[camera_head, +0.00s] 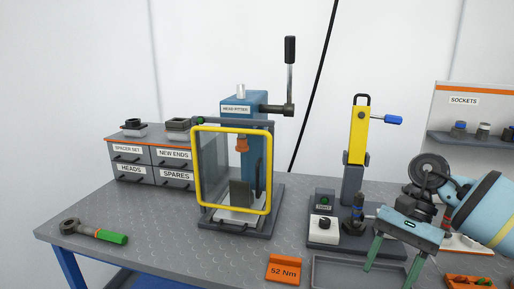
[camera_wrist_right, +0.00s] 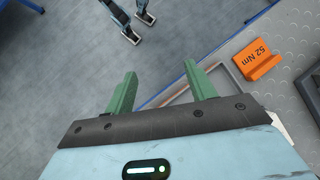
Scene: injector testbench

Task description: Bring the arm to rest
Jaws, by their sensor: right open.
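My right gripper (camera_head: 389,277) comes in from the right in the head view, over the front right part of the bench. Its two green fingers point down and stand apart with nothing between them. In the right wrist view the gripper (camera_wrist_right: 160,69) is open and empty, with floor and the bench edge behind its fingers. My left gripper does not show in the head view. The grey bench (camera_head: 150,222) lies below and behind the right gripper.
A grey tray (camera_head: 335,284) and an orange 52 Nm block (camera_head: 284,270) lie near the right gripper. A yellow-topped test stand (camera_head: 358,135) stands behind it. A press with a yellow-framed guard (camera_head: 231,129) stands mid-bench. A green-handled wrench (camera_head: 112,237) lies at left. Drawers (camera_head: 129,159) stand behind.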

